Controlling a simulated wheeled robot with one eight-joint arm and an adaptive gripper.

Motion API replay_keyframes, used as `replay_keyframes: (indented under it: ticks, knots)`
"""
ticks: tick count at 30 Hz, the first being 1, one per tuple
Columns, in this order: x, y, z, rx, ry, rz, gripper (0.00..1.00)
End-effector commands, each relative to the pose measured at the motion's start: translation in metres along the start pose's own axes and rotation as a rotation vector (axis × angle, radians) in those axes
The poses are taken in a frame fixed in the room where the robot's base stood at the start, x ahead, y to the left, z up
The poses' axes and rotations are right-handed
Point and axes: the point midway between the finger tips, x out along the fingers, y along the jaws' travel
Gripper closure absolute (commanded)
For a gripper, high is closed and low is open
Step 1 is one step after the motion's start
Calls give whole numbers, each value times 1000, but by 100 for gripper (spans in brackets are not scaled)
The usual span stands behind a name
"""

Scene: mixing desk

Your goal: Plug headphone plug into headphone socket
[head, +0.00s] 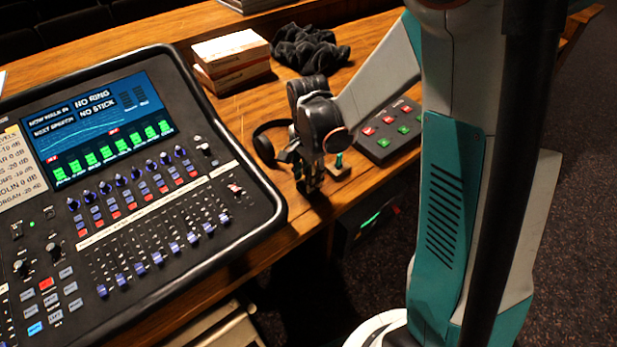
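My gripper (309,186) points down at the desk's front edge, right of the mixing console. Its fingers are small and dark here, and I cannot tell whether they are apart or hold anything. Black headphones (264,146) lie on the desk just left of and behind my gripper, which partly hides them. I cannot make out the headphone plug or its cable. A small teal upright piece on a pale base (339,171) stands right beside my gripper; I cannot tell what it is. I cannot identify the headphone socket.
The mixing console (262,228) fills the left. A black button box (384,131) with red and green keys lies right of my gripper. Stacked boxes (232,60) and a black crumpled cloth (308,49) lie behind. A dark unit with a green light (370,221) is below the desk edge.

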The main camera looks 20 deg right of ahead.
Motion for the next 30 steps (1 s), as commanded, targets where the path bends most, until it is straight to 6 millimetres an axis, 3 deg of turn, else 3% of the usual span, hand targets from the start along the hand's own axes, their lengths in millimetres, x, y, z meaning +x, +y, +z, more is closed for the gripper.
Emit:
replay_keyframes:
  ticks: [6,10,11,30]
  knots:
    - [0,0,0,0,0,0,68]
    - [0,0,0,0,0,0,98]
    - [0,0,0,0,0,0,100]
    - [-11,0,0,0,0,0,100]
